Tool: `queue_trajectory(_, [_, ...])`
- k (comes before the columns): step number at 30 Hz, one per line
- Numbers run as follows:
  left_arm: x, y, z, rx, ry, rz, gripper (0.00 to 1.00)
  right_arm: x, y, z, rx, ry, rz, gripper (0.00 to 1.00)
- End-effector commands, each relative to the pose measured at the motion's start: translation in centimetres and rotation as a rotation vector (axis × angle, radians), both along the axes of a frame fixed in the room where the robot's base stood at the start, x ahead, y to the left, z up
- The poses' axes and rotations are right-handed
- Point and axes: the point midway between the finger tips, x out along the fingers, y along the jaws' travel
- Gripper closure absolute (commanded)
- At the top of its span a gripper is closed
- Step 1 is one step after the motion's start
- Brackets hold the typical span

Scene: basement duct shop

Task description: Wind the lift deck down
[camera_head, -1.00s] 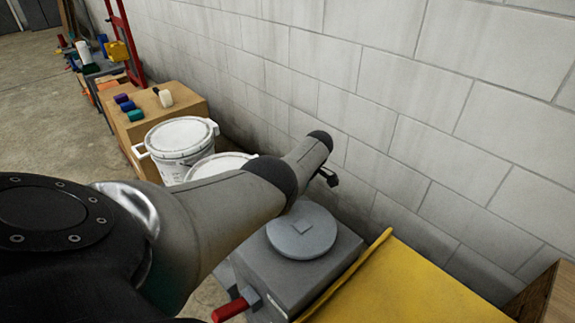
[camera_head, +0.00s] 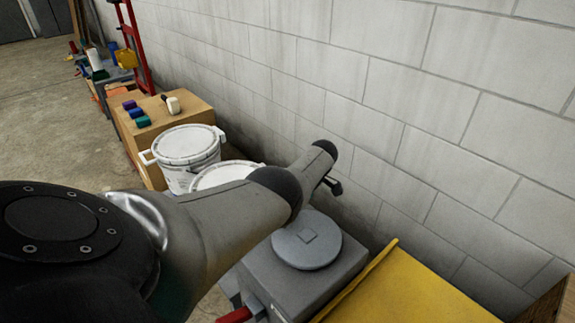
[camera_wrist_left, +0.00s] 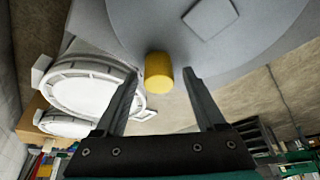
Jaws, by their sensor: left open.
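A grey round crank wheel (camera_head: 306,250) with a square hub lies flat on top of a grey box (camera_head: 300,285). The yellow lift deck (camera_head: 420,290) is beside the box at lower right. In the left wrist view the wheel (camera_wrist_left: 270,35) fills the top, with a yellow knob (camera_wrist_left: 158,72) near its rim. My left gripper (camera_wrist_left: 162,78) is open, its two fingertips on either side of the knob in the picture; I cannot tell whether they touch it. In the head view my left arm covers the knob. My right gripper is not in view.
Two white lidded buckets (camera_head: 187,147) stand beyond the box, near the block wall (camera_head: 400,120). A cardboard box (camera_head: 190,108) with small coloured items is behind them. A red handle (camera_head: 235,315) sticks out at the box's lower left. Bare floor shows at left.

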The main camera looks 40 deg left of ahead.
Motion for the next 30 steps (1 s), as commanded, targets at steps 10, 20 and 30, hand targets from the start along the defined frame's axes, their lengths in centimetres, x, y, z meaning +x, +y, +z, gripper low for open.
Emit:
queue_trajectory(10, [0.5,-0.5,1.4,-0.001,-0.003,-0.003,0.28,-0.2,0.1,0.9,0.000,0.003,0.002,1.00])
queue_trajectory(20, [2.2,-2.5,8.1,-0.001,-0.005,-0.002,0.28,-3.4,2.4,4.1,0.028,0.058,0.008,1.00])
queue_trajectory(30, [3.7,-4.1,13.4,-0.001,-0.002,-0.002,0.28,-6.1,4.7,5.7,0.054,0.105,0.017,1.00])
